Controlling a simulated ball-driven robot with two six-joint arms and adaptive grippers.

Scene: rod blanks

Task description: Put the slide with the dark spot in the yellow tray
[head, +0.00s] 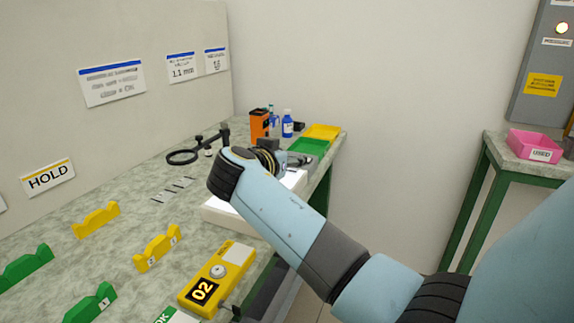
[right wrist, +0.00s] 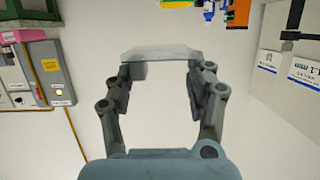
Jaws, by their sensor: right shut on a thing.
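My right gripper (right wrist: 160,72) is shut on a clear, pale glass slide (right wrist: 158,56), which spans the fingertips in the right wrist view. No dark spot can be made out on it. In the head view my right arm reaches in from the right, and its gripper (head: 270,150) is partly hidden behind the wrist, above a white box. The yellow tray (head: 322,131) sits at the far end of the bench, just beyond a green tray (head: 308,147). Several thin dark-edged slides or strips (head: 172,190) lie on the bench to the left. My left gripper is not in view.
A magnifier ring (head: 184,157) on a stand, an orange box (head: 259,124) and a blue bottle (head: 287,124) stand near the trays. The white box (head: 216,212) lies below my wrist. Green and yellow racks and a yellow 02 device (head: 217,271) are nearer. A pink USED tray (head: 534,144) is at right.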

